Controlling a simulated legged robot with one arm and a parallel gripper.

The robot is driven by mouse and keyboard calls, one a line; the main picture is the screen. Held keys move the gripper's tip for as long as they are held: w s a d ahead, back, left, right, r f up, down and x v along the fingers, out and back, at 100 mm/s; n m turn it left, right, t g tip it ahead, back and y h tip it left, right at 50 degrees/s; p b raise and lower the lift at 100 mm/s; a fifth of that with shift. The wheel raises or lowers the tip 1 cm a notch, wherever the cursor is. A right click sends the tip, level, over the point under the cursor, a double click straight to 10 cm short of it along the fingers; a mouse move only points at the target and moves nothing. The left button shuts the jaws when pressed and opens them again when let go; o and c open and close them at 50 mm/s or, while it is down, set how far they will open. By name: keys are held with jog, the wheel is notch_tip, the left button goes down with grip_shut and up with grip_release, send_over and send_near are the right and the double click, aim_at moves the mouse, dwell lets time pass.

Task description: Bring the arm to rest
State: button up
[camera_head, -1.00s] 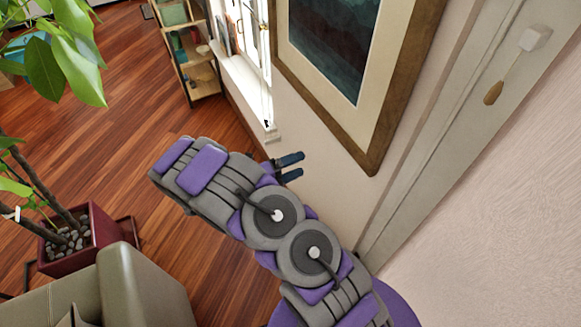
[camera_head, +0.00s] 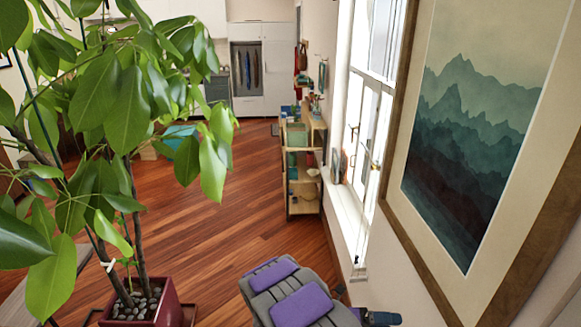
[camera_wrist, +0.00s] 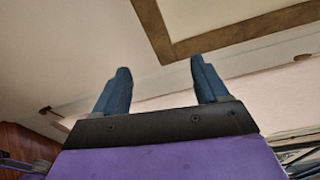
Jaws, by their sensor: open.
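My arm, grey with purple pads, shows at the bottom centre of the head view. My gripper (camera_head: 380,318) is partly visible there, with dark blue fingers at the bottom edge near the wall. In the wrist view, my gripper (camera_wrist: 162,88) has its two blue fingers spread apart. Nothing is between them. Beyond the fingers are the pale wall and a corner of a wooden picture frame (camera_wrist: 240,33).
A leafy plant in a red pot (camera_head: 150,306) stands at left. A low bookshelf (camera_head: 303,165) is ahead beside the window (camera_head: 373,110). A framed mountain picture (camera_head: 470,130) hangs close on the right wall. The wooden floor (camera_head: 235,215) between is clear.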

jog(key=s+r+m+g+y+b, duration=0.2)
jog(key=s+r+m+g+y, duration=0.15)
jog(key=s+m, duration=0.5)
jog(key=s+r+m+g+y+b, duration=0.25)
jog(key=s+m+y, duration=0.25)
jog(key=s+m, duration=0.4)
jog(key=s+a+m+t+y+b, duration=0.5)
jog(key=s+a+m+y, duration=0.4)
jog(key=m, duration=0.6)
jog(key=shift+s+a+f+b, duration=0.3)
jog(key=shift+s+a+b, duration=0.05)
jog(key=shift+s+a, duration=1)
jog(key=shift+w+m, duration=0.15)
jog(key=shift+m, duration=0.1)
jog(key=shift+c, duration=0.2)
